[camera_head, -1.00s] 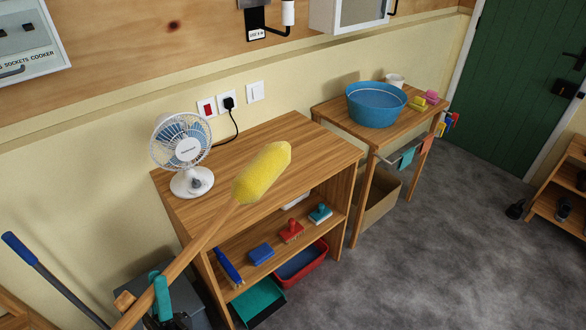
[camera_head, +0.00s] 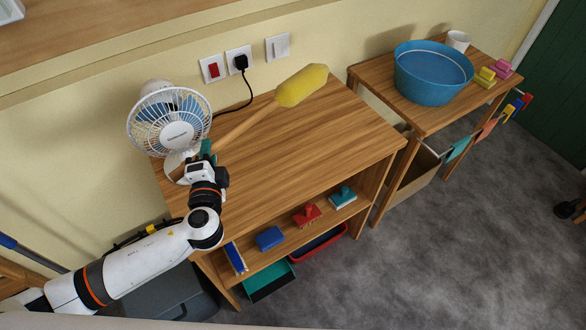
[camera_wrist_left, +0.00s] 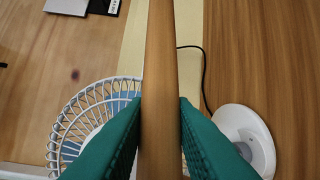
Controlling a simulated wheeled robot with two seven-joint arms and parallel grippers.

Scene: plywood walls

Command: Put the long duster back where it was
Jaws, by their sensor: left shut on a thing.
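The long duster has a fluffy yellow head (camera_head: 302,86) and a wooden handle (camera_head: 246,124). My left gripper (camera_head: 207,152) is shut on the handle, close beside the fan. In the left wrist view the handle (camera_wrist_left: 160,70) runs upright between the two green finger pads (camera_wrist_left: 160,135). The duster is over the wooden shelf unit's top (camera_head: 310,140), with its head toward the back edge near the wall; whether it touches the top I cannot tell. My right gripper is not in view.
A white fan (camera_head: 168,122) stands at the top's left end, very close to my left gripper; its cage (camera_wrist_left: 75,115) shows in the wrist view. Brushes, including a red one (camera_head: 306,214), sit on the lower shelf. A blue basin (camera_head: 432,75) stands on the right-hand table.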

